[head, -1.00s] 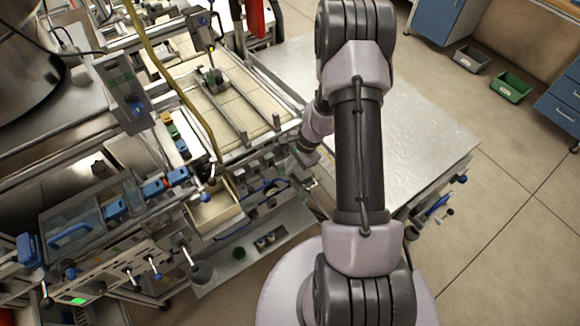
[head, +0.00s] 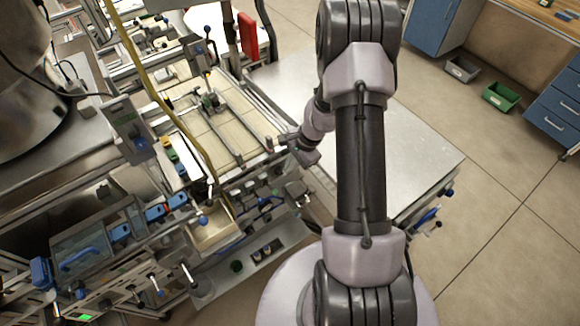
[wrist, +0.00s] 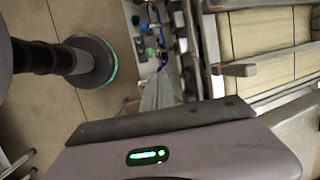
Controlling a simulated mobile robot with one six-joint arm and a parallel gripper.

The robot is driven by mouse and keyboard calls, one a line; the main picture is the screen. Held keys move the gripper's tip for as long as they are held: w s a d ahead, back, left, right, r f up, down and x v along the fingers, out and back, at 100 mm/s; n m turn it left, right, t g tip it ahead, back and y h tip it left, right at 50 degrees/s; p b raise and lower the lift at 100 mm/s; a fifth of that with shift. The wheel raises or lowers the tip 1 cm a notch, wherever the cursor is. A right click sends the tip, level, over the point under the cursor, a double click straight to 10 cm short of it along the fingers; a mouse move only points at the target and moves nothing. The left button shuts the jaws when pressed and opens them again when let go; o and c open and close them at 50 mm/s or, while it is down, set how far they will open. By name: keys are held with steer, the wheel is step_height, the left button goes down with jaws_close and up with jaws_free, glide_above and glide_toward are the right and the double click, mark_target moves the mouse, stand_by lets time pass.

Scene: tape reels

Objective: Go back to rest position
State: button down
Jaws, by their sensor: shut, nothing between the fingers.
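My gripper (wrist: 165,130) shows in the wrist view as a pale housing with a green light and a dark front edge. It is shut, with nothing seen in it. In the head view my arm reaches forward and bends down to the left at its far end. That end is between the machine bench (head: 215,135) and the pale metal table (head: 415,150). The fingertips are not clearly seen in the head view, being small and partly behind the arm.
The bench at left carries rails, a yellow hose (head: 165,105), blue clamps and knobs. A green bin (head: 502,97) and a grey bin (head: 462,69) stand on the floor near blue drawers (head: 555,112). The right floor is open.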

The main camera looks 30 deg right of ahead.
steer(key=s+a+r+n+t+b, duration=0.25)
steer(key=a+r+n+b, duration=0.45)
steer(key=a+r+b, duration=0.6)
steer(key=s+a+n+b, duration=0.3)
steer(key=s+b, duration=0.1)
steer(key=s, duration=0.3)
steer(key=s+a+n+t+h+b, duration=0.1)
steer(key=s+a+n+b, duration=0.1)
steer(key=s+b, duration=0.3)
steer(key=s+a, duration=0.1)
steer(key=s, duration=0.2)
steer(key=shift+s+f+n, duration=0.15)
steer(key=shift+f+n, duration=0.1)
steer(key=shift+n, duration=0.15)
